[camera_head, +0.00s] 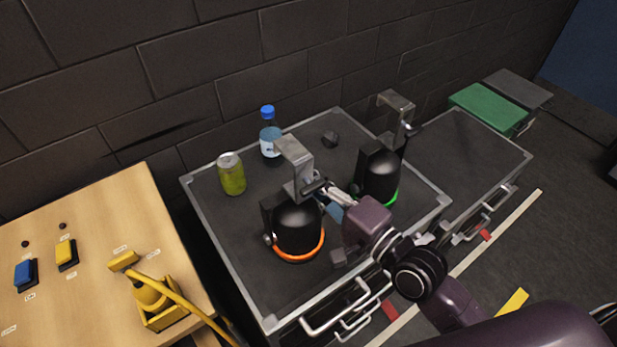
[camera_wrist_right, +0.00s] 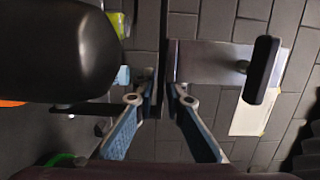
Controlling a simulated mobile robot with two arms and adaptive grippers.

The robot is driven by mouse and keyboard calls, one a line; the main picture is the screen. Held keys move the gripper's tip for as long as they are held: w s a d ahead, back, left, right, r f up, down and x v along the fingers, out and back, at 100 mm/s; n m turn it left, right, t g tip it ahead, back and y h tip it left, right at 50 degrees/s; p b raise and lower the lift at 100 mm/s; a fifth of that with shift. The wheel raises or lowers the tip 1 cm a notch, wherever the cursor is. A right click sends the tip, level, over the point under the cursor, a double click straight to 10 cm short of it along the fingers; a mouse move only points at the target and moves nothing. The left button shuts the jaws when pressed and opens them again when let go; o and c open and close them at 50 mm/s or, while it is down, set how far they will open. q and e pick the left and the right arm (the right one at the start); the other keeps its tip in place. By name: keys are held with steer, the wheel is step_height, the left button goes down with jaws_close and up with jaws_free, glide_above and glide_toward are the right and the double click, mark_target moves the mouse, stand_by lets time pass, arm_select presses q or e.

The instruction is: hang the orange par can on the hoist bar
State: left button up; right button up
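The orange par can (camera_head: 297,228) is a black lamp with an orange ring at its lower rim. It stands on the dark case top, with a grey hook clamp (camera_head: 296,165) above it. In the right wrist view its black body (camera_wrist_right: 70,50) is at the left and its clamp (camera_wrist_right: 213,62) at the right. My right gripper (camera_head: 318,187) reaches in from the right to the can's yoke below the clamp. Its fingertips (camera_wrist_right: 163,95) are close together on a thin dark bar of the yoke. My left gripper is not in view. No hoist bar is seen.
A second par can with a green ring (camera_head: 379,175) stands just to the right. A bottle (camera_head: 270,138) and a yellow-green can (camera_head: 231,174) stand on the case (camera_head: 253,278). A wooden table (camera_head: 75,300) at left holds a blue button (camera_head: 25,273), a yellow button (camera_head: 66,253) and a yellow pendant (camera_head: 152,297).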

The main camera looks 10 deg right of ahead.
steer(key=shift+o, duration=0.8)
steer(key=shift+r, duration=0.25)
steer(key=b+v, duration=0.3)
steer(key=v, duration=0.9)
